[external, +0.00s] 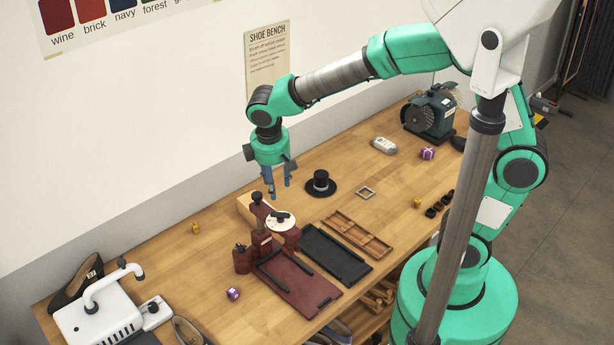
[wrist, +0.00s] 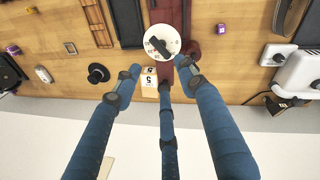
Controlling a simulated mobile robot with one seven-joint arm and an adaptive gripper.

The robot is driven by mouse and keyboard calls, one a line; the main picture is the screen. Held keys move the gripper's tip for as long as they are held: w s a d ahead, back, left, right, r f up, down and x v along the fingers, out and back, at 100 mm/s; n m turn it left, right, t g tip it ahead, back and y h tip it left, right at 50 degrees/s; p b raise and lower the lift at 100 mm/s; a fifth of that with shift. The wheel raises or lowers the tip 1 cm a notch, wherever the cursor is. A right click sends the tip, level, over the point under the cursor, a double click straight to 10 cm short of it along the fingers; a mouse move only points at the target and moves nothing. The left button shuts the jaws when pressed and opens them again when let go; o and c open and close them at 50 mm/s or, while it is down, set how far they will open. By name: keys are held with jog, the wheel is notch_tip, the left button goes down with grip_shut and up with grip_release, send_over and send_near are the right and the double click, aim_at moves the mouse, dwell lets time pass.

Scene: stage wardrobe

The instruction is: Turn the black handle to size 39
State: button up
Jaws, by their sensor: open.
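A white round dial (external: 279,222) with a black handle (external: 282,216) across it sits on a dark red device on the bench. In the wrist view the dial (wrist: 171,34) is at the top centre, and its black handle (wrist: 158,46) lies diagonally. The marks on the dial are too small to read. My gripper (external: 276,188) hangs above and behind the dial, apart from it. In the wrist view its blue fingers (wrist: 160,78) are spread and empty, with their tips just below the dial.
A pale wooden block (wrist: 149,82) marked 5 is beside the device. A black top hat (external: 320,185), a black tray (external: 336,255), a wooden tray (external: 357,233) and a dark red tray (external: 301,283) are close by. A white machine (external: 98,315) stands at the left, a grinder (external: 431,115) at the far right.

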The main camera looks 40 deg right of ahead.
aim_at(281, 215)
jog(key=f, duration=0.4)
jog(key=w+d+f, duration=0.1)
jog(key=f, duration=0.3)
jog(key=d+f, duration=0.1)
jog(key=f, duration=0.3)
jog(key=shift+w, duration=0.25)
grip_shut()
